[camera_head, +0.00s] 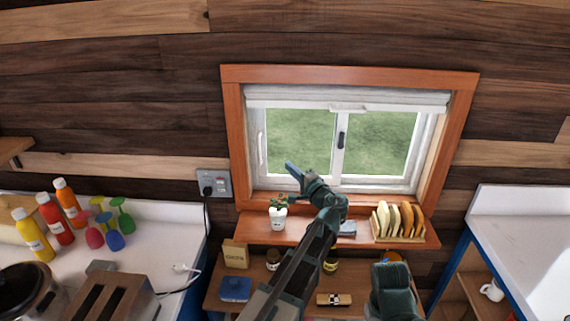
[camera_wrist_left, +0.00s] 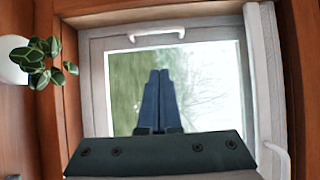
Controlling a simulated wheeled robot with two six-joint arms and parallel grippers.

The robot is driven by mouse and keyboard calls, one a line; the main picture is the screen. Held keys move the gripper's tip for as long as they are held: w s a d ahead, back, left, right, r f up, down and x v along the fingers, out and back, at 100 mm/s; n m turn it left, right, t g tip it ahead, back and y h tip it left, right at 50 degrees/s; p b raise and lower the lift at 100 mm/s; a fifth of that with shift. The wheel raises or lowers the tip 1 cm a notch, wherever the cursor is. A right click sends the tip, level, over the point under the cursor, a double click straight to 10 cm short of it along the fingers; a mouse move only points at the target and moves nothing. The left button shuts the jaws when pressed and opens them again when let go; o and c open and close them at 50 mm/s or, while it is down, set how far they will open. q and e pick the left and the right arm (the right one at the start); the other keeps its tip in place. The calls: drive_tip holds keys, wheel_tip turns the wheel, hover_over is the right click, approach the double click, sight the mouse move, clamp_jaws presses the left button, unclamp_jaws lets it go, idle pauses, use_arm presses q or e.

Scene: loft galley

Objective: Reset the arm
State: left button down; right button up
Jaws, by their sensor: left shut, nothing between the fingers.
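My left gripper (camera_head: 292,168) is raised in front of the window, its blue fingers pointing up and to the left. In the left wrist view its two blue fingers (camera_wrist_left: 159,76) lie together, shut and empty, in front of the window pane. My left arm reaches up from the bottom middle over the sill shelf. A dark part of my own body shows at the bottom right of the head view; my right gripper does not show.
The window (camera_head: 381,140) has an orange-brown frame. On its sill stand a potted plant (camera_head: 278,215), close to my arm, and a rack with bread slices (camera_head: 398,220). Bottles (camera_head: 53,218) and a toaster (camera_head: 113,299) stand on the left counter. A mug (camera_head: 492,290) is at right.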

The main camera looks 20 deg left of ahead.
use_arm(q)
drive_tip(key=shift+s+d, duration=0.25)
drive_tip(key=shift+d, duration=0.1)
drive_tip(key=s+d+f+n+g+h+b, duration=0.1)
drive_tip(key=s+d+f+n+g+h, duration=0.25)
drive_tip(key=s+f, duration=0.5)
drive_tip(key=s+d+f+n+g+h+b, duration=0.1)
drive_tip(key=s+d+f+g+h, duration=0.25)
drive_tip(key=s+d+f, duration=0.4)
drive_tip(key=s+d+f+g+h, duration=0.2)
drive_tip(key=s+d+f+h, duration=0.1)
drive_tip(key=s, duration=0.4)
drive_tip(key=s+d+f+g+h+b, duration=0.1)
drive_tip(key=s+d+f+g+h, duration=0.1)
drive_tip(key=s+d+f, duration=0.4)
drive_tip(key=shift+s+d+f+m+h+b, duration=0.3)
drive_tip(key=shift+s+d+h, duration=0.3)
drive_tip(key=shift+d, duration=0.45)
drive_tip(key=shift+r, duration=0.1)
